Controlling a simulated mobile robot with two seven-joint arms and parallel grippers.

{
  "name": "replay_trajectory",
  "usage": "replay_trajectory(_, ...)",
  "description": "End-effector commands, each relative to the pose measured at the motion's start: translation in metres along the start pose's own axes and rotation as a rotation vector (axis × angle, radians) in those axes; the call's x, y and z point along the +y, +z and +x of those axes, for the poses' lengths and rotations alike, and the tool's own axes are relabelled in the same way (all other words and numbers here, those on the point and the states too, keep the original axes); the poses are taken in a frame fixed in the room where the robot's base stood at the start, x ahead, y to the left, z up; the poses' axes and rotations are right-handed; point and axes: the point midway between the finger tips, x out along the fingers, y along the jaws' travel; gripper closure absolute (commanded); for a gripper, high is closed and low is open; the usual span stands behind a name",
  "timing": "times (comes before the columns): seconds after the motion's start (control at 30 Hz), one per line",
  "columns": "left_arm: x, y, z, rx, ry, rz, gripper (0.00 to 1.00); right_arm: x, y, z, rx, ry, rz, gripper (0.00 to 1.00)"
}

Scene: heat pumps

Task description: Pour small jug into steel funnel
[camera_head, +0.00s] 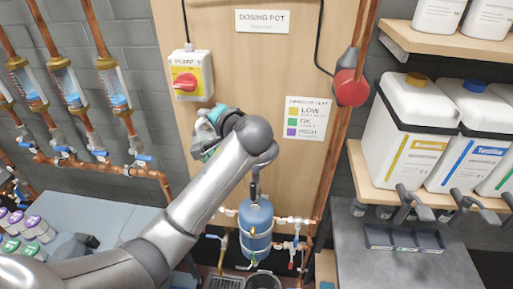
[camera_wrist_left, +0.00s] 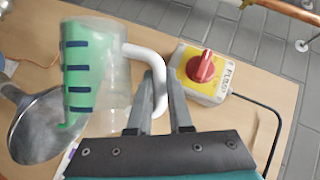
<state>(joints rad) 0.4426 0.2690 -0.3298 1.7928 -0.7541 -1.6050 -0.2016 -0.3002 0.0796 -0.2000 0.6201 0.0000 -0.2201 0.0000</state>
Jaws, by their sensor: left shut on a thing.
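The small jug (camera_wrist_left: 98,70) is a clear vessel with dark tick marks, a white handle (camera_wrist_left: 150,75) and green liquid inside. My left gripper (camera_wrist_left: 160,95) is shut on its handle. The jug is tilted, with the green lying to one side and reaching its lower left edge in the left wrist view. The steel funnel (camera_wrist_left: 32,130) is a grey cone just beyond that edge, partly covered by the jug. I cannot tell whether liquid is falling into it. In the head view my left gripper (camera_head: 207,135) is in front of the wooden board, with the jug mostly hidden.
The red pump switch (camera_head: 186,83) is on the board near the gripper. A blue vessel (camera_head: 256,230) with pipework stands below my arm. Copper pipes run at left. White canisters (camera_head: 408,135) stand on a shelf at right, and purple-capped bottles (camera_head: 38,228) at lower left.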

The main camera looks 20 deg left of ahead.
Motion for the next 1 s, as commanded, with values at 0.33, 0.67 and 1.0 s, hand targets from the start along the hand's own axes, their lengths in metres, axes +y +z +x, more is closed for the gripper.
replay_trajectory(0.33, -0.0019, -0.0027, -0.0011, -0.003, -0.01, 0.016, 1.0, -0.0005, -0.0002, -0.0002, 0.0, -0.001, 0.0, 0.47)
replay_trajectory(0.67, -0.0026, -0.0047, -0.0022, -0.008, -0.017, 0.033, 1.0, 0.0004, -0.0002, -0.0006, 0.0, 0.0, 0.0, 0.47)
replay_trajectory(1.0, -0.0022, -0.0093, -0.004, -0.012, -0.025, 0.051, 1.0, 0.0007, -0.0001, -0.0004, 0.0, 0.001, 0.0, 0.47)
